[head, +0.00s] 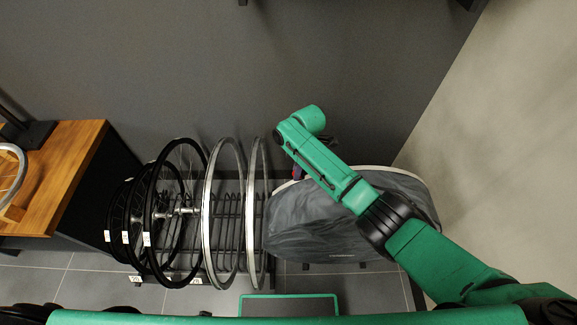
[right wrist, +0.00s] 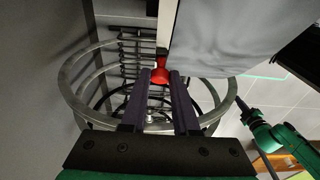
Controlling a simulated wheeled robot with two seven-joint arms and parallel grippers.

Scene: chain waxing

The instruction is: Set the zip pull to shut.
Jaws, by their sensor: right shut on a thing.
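The zip pull (right wrist: 160,75) is a small red piece at the edge of a grey fabric bag, in the right wrist view. The bag (head: 325,225) is a large rounded grey case with a pale rim, right of the wheels in the head view. My right gripper (right wrist: 161,80) is shut on the zip pull, its two dark fingers on either side of it. In the head view the right arm reaches over the bag, and the fingertips at its upper left edge are mostly hidden. My left arm (right wrist: 280,140) shows small in the right wrist view; its jaws are unclear.
A rack of several bicycle wheels (head: 208,215) stands close left of the bag. A wooden workbench (head: 65,165) is at far left. A dark wall (head: 230,70) rises behind. A green-edged mat (head: 288,305) lies on the tiled floor in front.

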